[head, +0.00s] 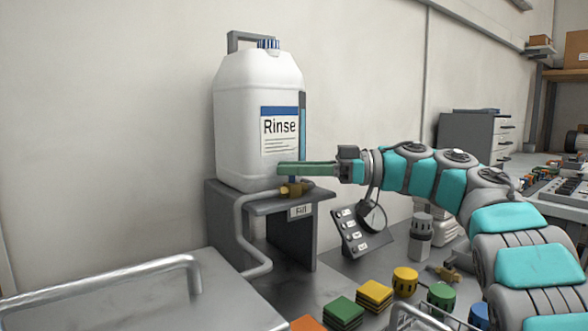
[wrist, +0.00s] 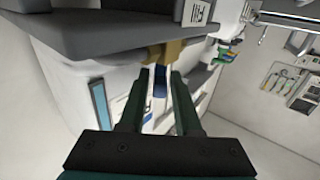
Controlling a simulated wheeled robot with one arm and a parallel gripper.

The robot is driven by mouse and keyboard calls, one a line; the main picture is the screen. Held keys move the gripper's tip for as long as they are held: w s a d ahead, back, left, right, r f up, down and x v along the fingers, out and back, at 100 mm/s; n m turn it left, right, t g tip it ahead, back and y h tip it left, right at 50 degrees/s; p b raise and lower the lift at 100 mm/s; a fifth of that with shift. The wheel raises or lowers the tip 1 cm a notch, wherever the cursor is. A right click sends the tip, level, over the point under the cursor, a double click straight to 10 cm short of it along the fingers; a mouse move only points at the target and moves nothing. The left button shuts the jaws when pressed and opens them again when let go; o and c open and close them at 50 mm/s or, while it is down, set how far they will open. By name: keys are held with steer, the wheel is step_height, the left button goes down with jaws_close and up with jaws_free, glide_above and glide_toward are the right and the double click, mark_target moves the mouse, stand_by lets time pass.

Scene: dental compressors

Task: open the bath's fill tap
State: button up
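The fill tap is a brass valve (head: 290,190) at the front edge of the grey stand, below the white Rinse container (head: 255,110). Its brass body (wrist: 165,52) shows upside down in the wrist view, with a blue lever (wrist: 160,80) on it. My gripper (head: 281,171) reaches in from the right, level, just above the valve. In the wrist view my gripper (wrist: 161,76) has its two dark green fingers apart on either side of the blue lever, with small gaps visible. Whether a finger touches the lever cannot be told. In the head view the fingers mostly hide the lever.
The grey stand (head: 265,204) has a Fill label (head: 300,210) and a bent pipe (head: 246,240). A lidded metal bath (head: 140,300) with a bar handle is at lower left. A small switch panel (head: 358,232) and several coloured blocks and knobs (head: 374,293) lie below my arm.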

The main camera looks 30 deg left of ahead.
steer(key=shift+o, duration=1)
steer(key=shift+m+t+y, duration=0.5)
steer(key=shift+m+t, duration=0.4)
steer(key=shift+t, duration=0.4)
